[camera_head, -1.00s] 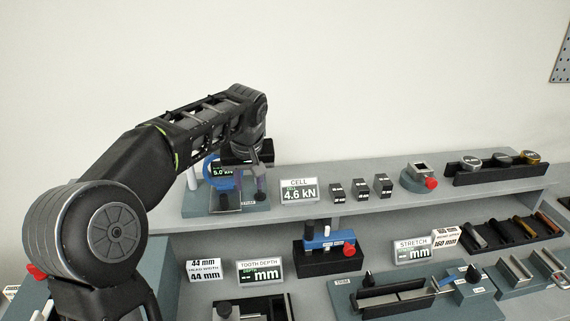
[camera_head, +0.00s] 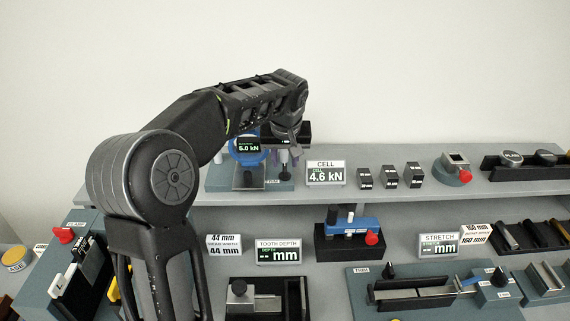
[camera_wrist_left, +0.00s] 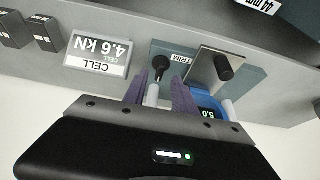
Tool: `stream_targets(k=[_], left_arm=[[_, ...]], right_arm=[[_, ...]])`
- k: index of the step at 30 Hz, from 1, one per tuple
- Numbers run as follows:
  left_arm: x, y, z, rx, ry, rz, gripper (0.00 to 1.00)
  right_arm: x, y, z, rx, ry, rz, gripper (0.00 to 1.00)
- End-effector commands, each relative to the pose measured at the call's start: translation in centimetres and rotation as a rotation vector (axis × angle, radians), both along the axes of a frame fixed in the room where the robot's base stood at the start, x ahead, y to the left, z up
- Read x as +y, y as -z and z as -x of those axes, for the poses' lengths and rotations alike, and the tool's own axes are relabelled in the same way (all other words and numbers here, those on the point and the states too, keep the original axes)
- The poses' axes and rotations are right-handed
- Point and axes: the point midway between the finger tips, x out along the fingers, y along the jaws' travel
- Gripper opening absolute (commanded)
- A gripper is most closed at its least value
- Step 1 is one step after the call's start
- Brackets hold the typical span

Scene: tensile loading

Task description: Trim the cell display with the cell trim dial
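The cell trim dial (camera_wrist_left: 160,66) is a small black knob on the grey-green base, beside the TRIM label, in the left wrist view. My left gripper (camera_head: 290,157) is above the right part of that base. In the left wrist view its two purplish fingers (camera_wrist_left: 157,94) are apart, with the dial lined up between them; contact cannot be told. My right gripper is not in view.
Several small black blocks (camera_head: 390,176) and a round fixture with a red knob (camera_head: 453,169) stand right of the display. A blue device on a black base (camera_head: 350,240) and the tooth depth sign (camera_head: 278,250) are on the level below.

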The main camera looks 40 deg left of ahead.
Motion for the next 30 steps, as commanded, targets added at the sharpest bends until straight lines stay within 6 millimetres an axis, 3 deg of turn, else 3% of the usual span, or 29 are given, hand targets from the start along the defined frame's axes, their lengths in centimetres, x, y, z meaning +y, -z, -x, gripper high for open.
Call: stream_targets(k=[7, 17, 30], left_arm=[[0.7, 2.9, -0.9, 0.002, 0.000, 0.000, 0.33], [0.9, 3.4, -1.1, -0.001, 0.000, 0.001, 0.33], [0.9, 3.4, -1.1, -0.001, 0.000, 0.001, 0.00]], right_arm=[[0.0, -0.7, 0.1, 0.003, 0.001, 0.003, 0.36], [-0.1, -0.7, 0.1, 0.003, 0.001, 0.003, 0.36], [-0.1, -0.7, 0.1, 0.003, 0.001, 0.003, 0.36]])
